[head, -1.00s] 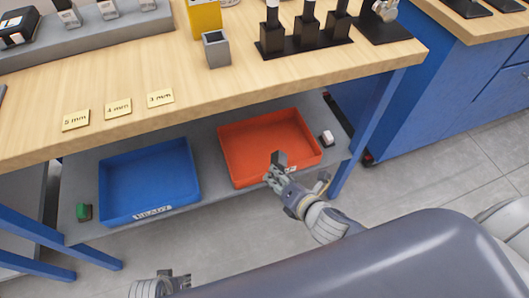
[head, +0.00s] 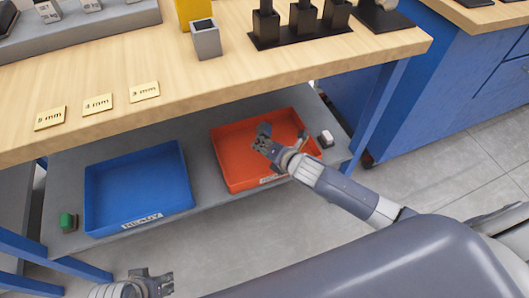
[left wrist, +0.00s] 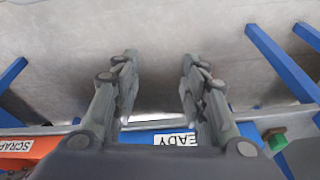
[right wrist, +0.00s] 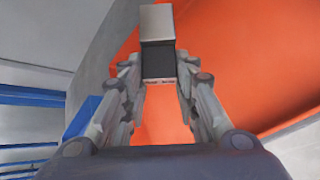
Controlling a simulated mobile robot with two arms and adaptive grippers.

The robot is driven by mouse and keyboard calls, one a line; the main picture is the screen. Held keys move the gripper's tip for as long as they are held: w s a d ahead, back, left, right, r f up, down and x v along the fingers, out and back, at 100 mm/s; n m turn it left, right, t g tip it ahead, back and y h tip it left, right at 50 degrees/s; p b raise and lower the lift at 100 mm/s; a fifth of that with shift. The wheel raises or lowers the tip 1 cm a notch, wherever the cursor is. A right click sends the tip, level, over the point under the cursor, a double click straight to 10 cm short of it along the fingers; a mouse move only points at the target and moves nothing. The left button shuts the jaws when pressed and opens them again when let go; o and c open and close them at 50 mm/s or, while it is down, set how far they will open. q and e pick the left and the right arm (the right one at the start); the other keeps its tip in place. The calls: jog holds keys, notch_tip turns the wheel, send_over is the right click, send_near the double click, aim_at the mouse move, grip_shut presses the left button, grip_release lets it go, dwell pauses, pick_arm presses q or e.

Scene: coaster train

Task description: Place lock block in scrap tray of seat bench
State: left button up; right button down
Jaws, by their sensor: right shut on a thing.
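The lock block, a small dark grey block (head: 264,129), is held in my right gripper (head: 266,146) above the orange tray. In the right wrist view the block (right wrist: 158,45) sits between the fingertips, grey on top with a dark face, and orange tray floor shows behind it. The orange scrap tray (head: 228,157) lies on the bench's lower shelf; its interior looks empty where visible, and my right arm covers part of its front. Its SCRAP label (left wrist: 15,146) shows in the left wrist view. My left gripper (left wrist: 160,75) is open and empty, low at the front.
A blue READY tray (head: 135,185) stands left of the scrap tray. A green block (head: 68,221) and a small white-topped block (head: 325,138) lie on the shelf (head: 200,205) outside the trays.

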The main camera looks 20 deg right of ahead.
jog(key=shift+w, duration=0.25)
notch_tip(320, 180, down, 3)
jog(key=shift+f+b, duration=0.1)
jog(key=shift+b, duration=0.6)
pick_arm(q)
jog(key=v, duration=0.5)
jog(key=shift+a+r, duration=0.1)
jog(key=shift+r, duration=0.05)
pick_arm(e)
jog(key=shift+f, duration=0.1)
jog(key=shift+f, duration=0.1)
pick_arm(q)
jog(key=shift+f, duration=0.2)
pick_arm(e)
jog(key=shift+s+f, duration=0.1)
jog(key=shift+f, duration=0.45)
jog(key=c, duration=1.5)
grip_release()
jog(key=shift+c, duration=0.2)
jog(key=shift+s+f, duration=0.1)
jog(key=shift+f, duration=0.05)
